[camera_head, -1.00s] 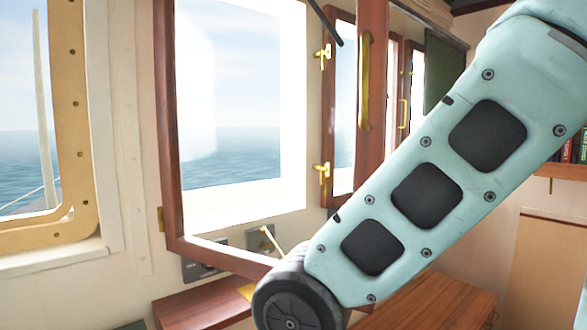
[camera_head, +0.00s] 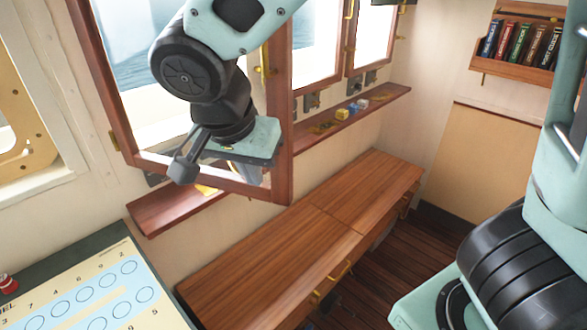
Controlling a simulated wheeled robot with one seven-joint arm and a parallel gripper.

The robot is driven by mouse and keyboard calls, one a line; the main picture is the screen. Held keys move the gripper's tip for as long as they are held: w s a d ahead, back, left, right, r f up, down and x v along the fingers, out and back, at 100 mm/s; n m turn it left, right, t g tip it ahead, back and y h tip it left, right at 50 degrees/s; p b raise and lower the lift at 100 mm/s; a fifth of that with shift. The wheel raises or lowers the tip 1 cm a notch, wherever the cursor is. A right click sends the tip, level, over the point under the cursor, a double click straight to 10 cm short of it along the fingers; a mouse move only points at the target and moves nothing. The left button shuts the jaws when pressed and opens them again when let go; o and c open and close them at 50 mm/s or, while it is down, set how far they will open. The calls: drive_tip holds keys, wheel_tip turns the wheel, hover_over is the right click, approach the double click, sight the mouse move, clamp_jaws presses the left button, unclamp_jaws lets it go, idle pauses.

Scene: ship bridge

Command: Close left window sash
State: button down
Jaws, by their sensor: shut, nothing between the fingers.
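The left window sash is a reddish-brown wooden frame with a glass pane. Its left upright (camera_head: 97,85) has hinges, and its right upright (camera_head: 281,110) stands out into the room, so the sash is open. A brass handle (camera_head: 265,60) is on the right upright. My gripper (camera_head: 248,165) is shut and empty, pointing down by the sash's lower right corner. My arm covers the upper middle of the pane. I cannot tell whether the gripper touches the frame.
A narrow wooden shelf (camera_head: 155,213) runs under the windows, with small coloured items (camera_head: 343,113) farther right. A long wooden desk (camera_head: 300,235) stands below, and a chart table (camera_head: 90,290) is at lower left. A bookshelf (camera_head: 517,55) hangs at upper right. Floor (camera_head: 400,260) shows beyond the desk.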

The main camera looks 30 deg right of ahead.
sight(274, 185)
drive_tip(key=w+d+f+p, duration=0.1)
drive_tip(key=f, duration=0.2)
drive_tip(key=w+d+f+p, duration=0.1)
drive_tip(key=w+d+f, duration=0.1)
drive_tip(key=w+d+f+p, duration=0.1)
drive_tip(key=d+f, duration=0.1)
drive_tip(key=f, duration=0.1)
drive_tip(key=shift+w+f, duration=0.15)
drive_tip(key=shift+f, duration=0.15)
drive_tip(key=shift+w+d+f+p, duration=0.15)
drive_tip(key=shift+w+d+p, duration=0.15)
drive_tip(key=shift+w+d, duration=0.25)
